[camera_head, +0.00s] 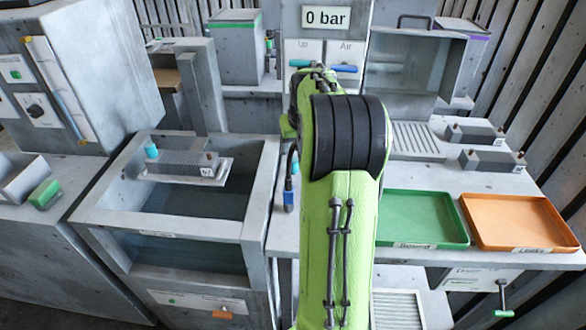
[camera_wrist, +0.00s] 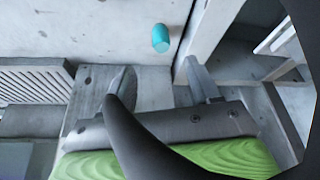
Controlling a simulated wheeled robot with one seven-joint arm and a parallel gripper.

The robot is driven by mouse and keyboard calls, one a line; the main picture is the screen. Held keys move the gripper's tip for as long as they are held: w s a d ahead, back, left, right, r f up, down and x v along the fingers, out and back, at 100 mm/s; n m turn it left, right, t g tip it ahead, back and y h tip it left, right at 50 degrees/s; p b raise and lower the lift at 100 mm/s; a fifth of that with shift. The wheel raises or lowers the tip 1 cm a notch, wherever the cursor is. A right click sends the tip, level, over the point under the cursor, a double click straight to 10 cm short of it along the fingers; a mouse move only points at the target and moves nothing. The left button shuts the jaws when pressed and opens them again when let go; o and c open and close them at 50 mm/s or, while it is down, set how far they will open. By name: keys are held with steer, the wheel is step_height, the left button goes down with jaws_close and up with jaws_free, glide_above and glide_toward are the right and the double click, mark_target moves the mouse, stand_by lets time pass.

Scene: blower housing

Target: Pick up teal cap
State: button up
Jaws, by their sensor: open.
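A small teal cap (camera_wrist: 160,38) shows in the wrist view against a pale grey surface, beyond my fingertips. My gripper (camera_wrist: 158,74) is open, with nothing between its two fingers, and the cap is apart from both of them. In the head view a teal cap (camera_head: 151,151) sits at the left end of a finned grey block (camera_head: 184,163) above the tank. I cannot tell if both views show the same cap. My gripper is hidden behind my green arm in the head view.
The water tank (camera_head: 110,217) has raised walls. A green tray (camera_head: 462,241) and an orange tray (camera_head: 573,243) lie empty on the right bench. Two more grey blocks (camera_head: 492,160) (camera_head: 474,134) stand behind them. A ribbed grating (camera_wrist: 30,80) is at left in the wrist view.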

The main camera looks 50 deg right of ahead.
mark_target(294, 161)
steer(key=x, duration=0.4)
steer(key=shift+b, duration=0.35)
steer(key=b+x, duration=0.1)
steer(key=x, duration=0.4)
steer(key=shift+w+f+b, duration=0.2)
steer(key=shift+f+b, duration=0.05)
steer(key=shift+b, duration=0.1)
steer(key=shift+s+r, duration=0.1)
steer(key=shift+r, duration=0.05)
steer(key=shift+c, duration=0.8)
steer(key=c, duration=1)
